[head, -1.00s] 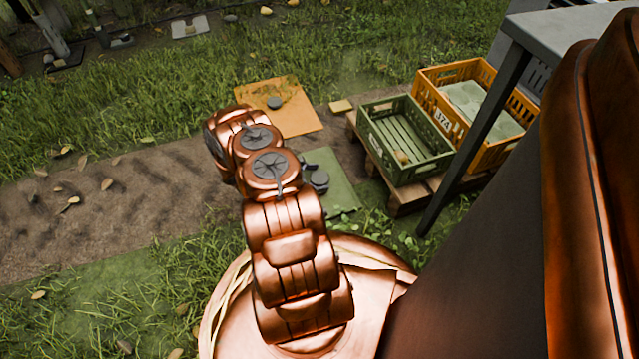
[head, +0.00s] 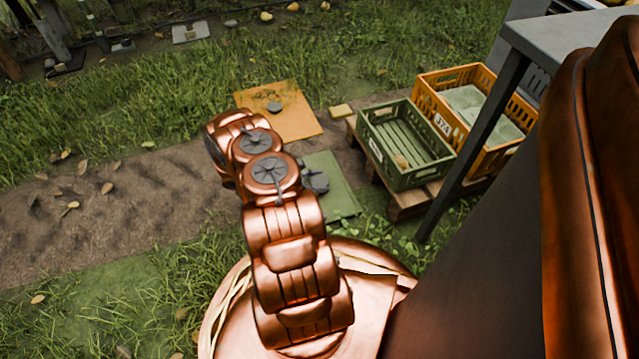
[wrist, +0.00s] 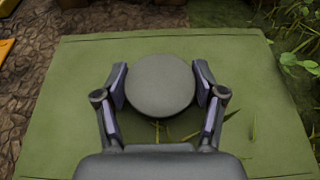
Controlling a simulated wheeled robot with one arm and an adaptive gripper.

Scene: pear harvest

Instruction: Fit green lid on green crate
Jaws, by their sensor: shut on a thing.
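The green lid (head: 338,196) is a flat square panel beside my arm in the head view, left of the green crate. It fills most of the wrist view (wrist: 60,120), with a round grey knob (wrist: 160,84) in its middle. My gripper (wrist: 160,88) has a finger on each side of the knob and is shut on it. In the head view my gripper (head: 317,182) is partly hidden by my arm. I cannot tell whether the lid touches the ground. The green crate (head: 407,178) stands open on a wooden pallet, with a small yellowish thing inside.
An orange crate (head: 487,160) with pale green contents stands right of the green crate on the pallet (head: 408,203). An orange panel with a grey knob (head: 300,122) lies beyond my arm. A grey table (head: 560,35) and its leg stand close on the right.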

